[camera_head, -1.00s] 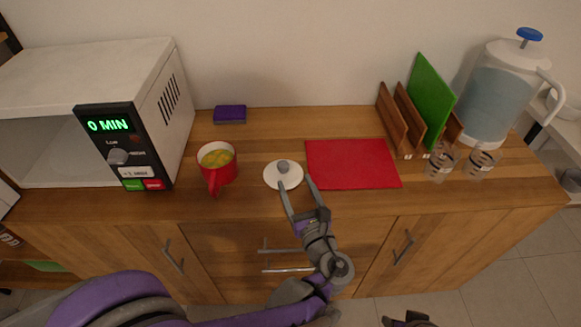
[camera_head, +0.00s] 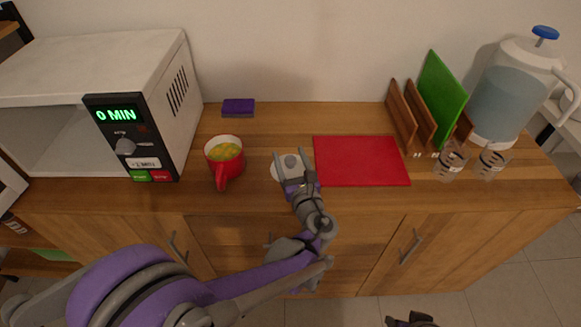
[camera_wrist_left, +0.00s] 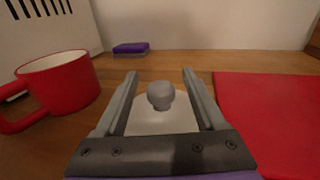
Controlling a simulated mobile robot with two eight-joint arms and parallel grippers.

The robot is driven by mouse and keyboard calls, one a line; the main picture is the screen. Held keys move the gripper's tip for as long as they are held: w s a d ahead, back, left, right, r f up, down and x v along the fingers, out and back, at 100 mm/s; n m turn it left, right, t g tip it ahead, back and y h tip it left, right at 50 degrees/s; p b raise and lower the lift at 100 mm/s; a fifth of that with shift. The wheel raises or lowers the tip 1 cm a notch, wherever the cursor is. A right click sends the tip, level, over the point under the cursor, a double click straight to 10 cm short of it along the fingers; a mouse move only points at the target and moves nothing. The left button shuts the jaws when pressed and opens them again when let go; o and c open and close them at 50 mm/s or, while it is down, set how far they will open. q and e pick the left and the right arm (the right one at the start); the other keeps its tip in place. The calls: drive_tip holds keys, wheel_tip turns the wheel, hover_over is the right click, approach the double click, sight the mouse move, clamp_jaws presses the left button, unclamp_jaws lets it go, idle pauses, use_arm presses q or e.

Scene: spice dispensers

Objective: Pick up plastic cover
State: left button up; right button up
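The plastic cover is a white disc (camera_head: 277,172) with a grey knob (camera_head: 290,161), lying on the wooden counter between the red mug and the red board. It also shows in the left wrist view, with its knob (camera_wrist_left: 160,95) upright. My left gripper (camera_head: 293,160) is open over the cover, one finger on each side of the knob. In the left wrist view the fingers (camera_wrist_left: 159,80) stand apart from the knob, with gaps on both sides. The gripper hides part of the disc. My right gripper (camera_head: 411,320) shows only as a dark part at the bottom edge; its fingers cannot be made out.
A red mug (camera_head: 224,160) with yellow contents stands left of the cover. A red board (camera_head: 361,161) lies to the right. A microwave (camera_head: 130,70) stands at left, a purple sponge (camera_head: 238,107) behind. Glasses (camera_head: 452,161) and a water jug (camera_head: 507,95) stand at right.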

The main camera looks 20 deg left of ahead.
use_arm(q)
clamp_jaws()
